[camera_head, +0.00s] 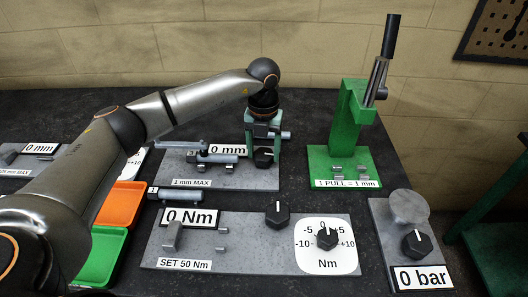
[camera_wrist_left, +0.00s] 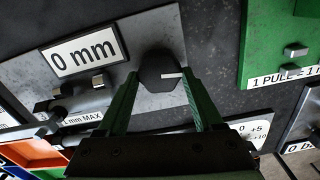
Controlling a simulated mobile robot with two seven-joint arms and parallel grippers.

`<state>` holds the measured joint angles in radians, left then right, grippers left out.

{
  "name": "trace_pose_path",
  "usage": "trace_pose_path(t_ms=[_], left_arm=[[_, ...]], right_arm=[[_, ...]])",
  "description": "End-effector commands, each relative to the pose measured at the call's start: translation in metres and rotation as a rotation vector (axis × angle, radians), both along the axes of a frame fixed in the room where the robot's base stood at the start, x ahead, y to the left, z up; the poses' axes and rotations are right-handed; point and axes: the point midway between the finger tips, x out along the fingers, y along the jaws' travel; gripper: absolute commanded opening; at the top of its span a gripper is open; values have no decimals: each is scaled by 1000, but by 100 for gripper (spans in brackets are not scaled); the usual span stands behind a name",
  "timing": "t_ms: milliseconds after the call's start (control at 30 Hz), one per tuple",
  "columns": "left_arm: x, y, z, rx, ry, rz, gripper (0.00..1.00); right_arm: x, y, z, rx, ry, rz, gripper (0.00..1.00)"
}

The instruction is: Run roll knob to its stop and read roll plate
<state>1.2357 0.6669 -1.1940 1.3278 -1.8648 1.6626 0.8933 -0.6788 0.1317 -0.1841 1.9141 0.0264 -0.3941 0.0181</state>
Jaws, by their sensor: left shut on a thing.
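A grey roll plate (camera_head: 215,177) at the back middle of the bench carries a white "0 mm" sign (camera_head: 228,150), a "1 mm MAX" label (camera_head: 191,183) and a black knob (camera_head: 264,158). My left gripper (camera_head: 262,148) reaches down from above with its green fingers shut on this knob. In the left wrist view, the knob (camera_wrist_left: 160,72) sits between the fingertips of the gripper (camera_wrist_left: 162,84), its white mark pointing right. The "0 mm" sign (camera_wrist_left: 84,52) also shows there. My right gripper is not in view.
A green lever press (camera_head: 348,120) stands right of the plate. In front lies a torque plate (camera_head: 235,240) with a "0 Nm" sign (camera_head: 190,218) and dial (camera_head: 327,246). A "0 bar" plate (camera_head: 385,235) is at right. Orange (camera_head: 122,204) and green (camera_head: 101,257) trays lie left.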

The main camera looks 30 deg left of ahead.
Motion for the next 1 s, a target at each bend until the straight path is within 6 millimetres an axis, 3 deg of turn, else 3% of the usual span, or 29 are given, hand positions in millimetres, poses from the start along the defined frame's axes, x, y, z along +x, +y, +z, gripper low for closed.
trace_pose_path(t_ms=[1000], left_arm=[[1, 4, 0, -1, -3, -965, 12]], right_arm=[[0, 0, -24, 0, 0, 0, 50]])
